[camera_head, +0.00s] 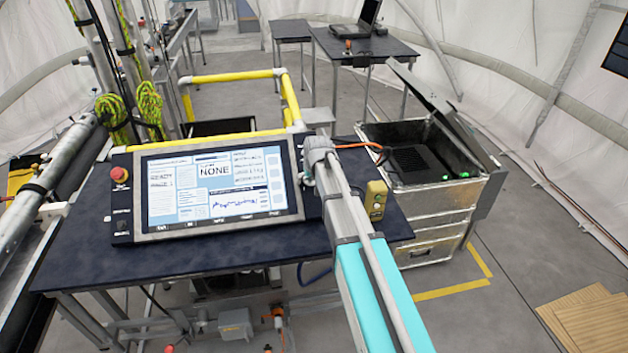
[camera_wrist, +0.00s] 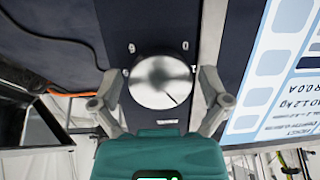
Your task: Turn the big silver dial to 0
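The big silver dial (camera_wrist: 160,82) is a round metal knob in the wrist view. A thin dark line on its face points to the lower right. A 0 mark (camera_wrist: 185,46) is on the panel at the dial's upper right; other marks around it are small. My gripper (camera_wrist: 160,78) is open, with one finger on each side of the dial. Gaps show beside the dial, and I cannot tell whether either finger touches it. In the head view my gripper (camera_head: 313,165) is at the screen's right edge, and the dial is hidden behind it.
The display screen (camera_head: 215,190) is close beside my gripper, on a dark blue table (camera_head: 100,240). A yellow button box (camera_head: 376,198) stands to the right. An open metal case (camera_head: 430,215) is beyond the table's right side. An orange cable (camera_head: 357,146) runs near my gripper.

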